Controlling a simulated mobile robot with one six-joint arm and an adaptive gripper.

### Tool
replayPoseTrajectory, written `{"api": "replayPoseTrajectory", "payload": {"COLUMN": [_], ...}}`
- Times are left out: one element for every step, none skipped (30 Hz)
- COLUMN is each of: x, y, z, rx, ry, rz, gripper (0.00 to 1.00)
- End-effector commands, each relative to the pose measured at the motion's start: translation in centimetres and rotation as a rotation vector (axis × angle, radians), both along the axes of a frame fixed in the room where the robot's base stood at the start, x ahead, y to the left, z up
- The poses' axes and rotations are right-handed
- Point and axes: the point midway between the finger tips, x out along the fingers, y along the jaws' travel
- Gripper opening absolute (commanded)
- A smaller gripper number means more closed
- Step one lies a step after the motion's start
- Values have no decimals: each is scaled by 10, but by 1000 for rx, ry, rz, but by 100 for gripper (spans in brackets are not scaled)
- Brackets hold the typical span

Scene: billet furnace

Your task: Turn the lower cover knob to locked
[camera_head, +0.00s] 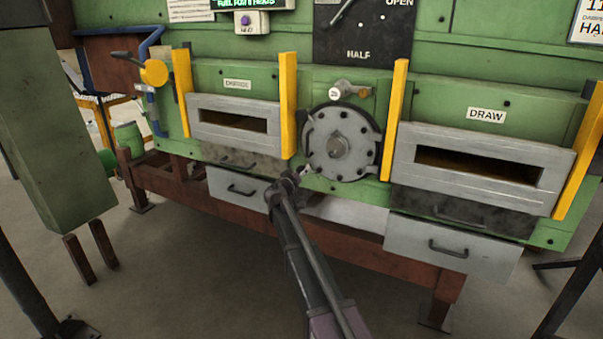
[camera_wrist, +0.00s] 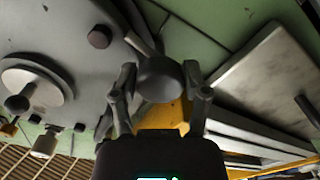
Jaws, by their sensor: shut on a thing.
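The round grey cover (camera_head: 341,141) with bolts and a central hub sits between the two furnace openings. The lower cover knob (camera_wrist: 158,78) is a dark rounded knob with a short arm reaching up-left over the cover's edge in the wrist view. My gripper (camera_head: 301,172) is at the cover's lower left edge in the head view. In the wrist view my gripper (camera_wrist: 160,90) has one finger on each side of the knob and is shut on it. In the head view my gripper largely hides this knob. An upper knob (camera_head: 345,87) sits above the cover.
Yellow posts (camera_head: 395,120) flank the cover. The DRAW opening frame (camera_head: 485,165) is at right, another opening frame (camera_head: 235,124) at left. Grey drawers with handles (camera_head: 240,190) lie below, over a rusty red beam (camera_head: 180,197). The floor in front is clear.

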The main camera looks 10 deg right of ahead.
Motion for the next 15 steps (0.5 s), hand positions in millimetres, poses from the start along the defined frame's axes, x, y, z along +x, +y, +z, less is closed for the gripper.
{"api": "replayPoseTrajectory", "payload": {"x": [0, 0, 0, 0, 0, 0, 0, 0, 0, 0, 0, 0, 0, 0, 0], "y": [-2, -2, -2, -2, -2, -2, -2, -2, -2, -2, -2, -2, -2, -2, -2], "z": [0, 0, 0, 0, 0, 1, 1, 1, 1, 1, 1, 1, 1, 1, 1], "rx": [-36, -58, -89, -113, -135, -166, -190, -213, -243, -267, -289, -320, -344, -366, -398], "ry": [26, 42, 64, 81, 98, 120, 137, 153, 176, 193, 209, 231, 248, 265, 288], "rz": [-2, -2, -2, -2, -2, -3, -3, -3, -3, -3, -3, -3, -3, -3, -3], "gripper": [11, 11, 11, 11, 11, 11, 11, 11, 11, 11, 11, 11, 11, 11, 11]}}
